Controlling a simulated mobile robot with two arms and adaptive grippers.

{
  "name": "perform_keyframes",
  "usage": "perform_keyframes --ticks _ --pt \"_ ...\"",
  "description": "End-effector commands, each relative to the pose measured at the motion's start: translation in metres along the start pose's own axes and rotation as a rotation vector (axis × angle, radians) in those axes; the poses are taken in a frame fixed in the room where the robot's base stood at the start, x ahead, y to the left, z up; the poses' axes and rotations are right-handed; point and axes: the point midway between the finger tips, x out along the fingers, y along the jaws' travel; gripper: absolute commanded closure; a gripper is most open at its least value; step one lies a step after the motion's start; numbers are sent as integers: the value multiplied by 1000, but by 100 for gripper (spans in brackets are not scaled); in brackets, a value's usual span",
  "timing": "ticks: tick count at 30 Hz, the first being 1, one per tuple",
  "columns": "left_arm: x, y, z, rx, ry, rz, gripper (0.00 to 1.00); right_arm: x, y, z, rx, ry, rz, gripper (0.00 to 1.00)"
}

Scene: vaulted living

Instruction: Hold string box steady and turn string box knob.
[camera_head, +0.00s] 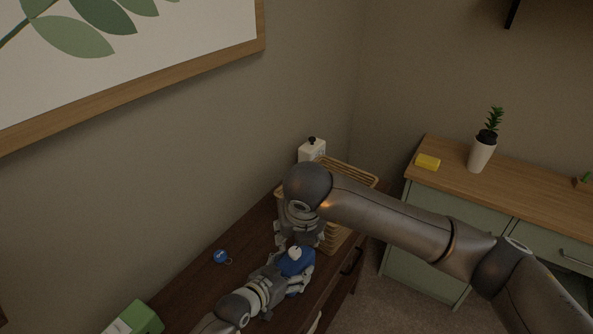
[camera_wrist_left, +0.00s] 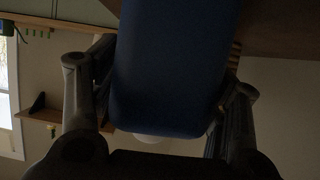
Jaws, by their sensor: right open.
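The string box is a blue block (camera_head: 298,263) with a pale round knob (camera_head: 294,253) on top, on the dark wooden sideboard. My left gripper (camera_head: 290,277) comes in low from the left and is shut on the box. In the left wrist view the blue box (camera_wrist_left: 172,70) fills the space between the fingers of my left gripper (camera_wrist_left: 165,100). My right gripper (camera_head: 298,243) points down from above, open, with its fingertips just over or beside the knob. Whether they touch the knob is hidden.
A wicker basket (camera_head: 347,171) and a white bottle with a black top (camera_head: 311,149) stand behind my right gripper. A small blue round object (camera_head: 221,257) and a green box (camera_head: 137,318) lie to the left. A green cabinet (camera_head: 440,222) stands at right.

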Motion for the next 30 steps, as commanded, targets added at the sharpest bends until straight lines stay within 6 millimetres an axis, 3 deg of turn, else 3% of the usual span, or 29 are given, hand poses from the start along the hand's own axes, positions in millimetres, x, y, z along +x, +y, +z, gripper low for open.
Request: perform_keyframes --ticks 3,17,23,30 --pt "0 0 -1 0 2 0 13 0 0 0 0 0 0 49" --pt "-6 -1 -2 1 4 -1 13 0 0 0 0 0 0 49" --pt "-32 -1 -1 2 4 -1 13 0 0 0 0 0 0 49" --pt "-77 -1 0 1 2 -1 13 0 0 0 0 0 0 49"
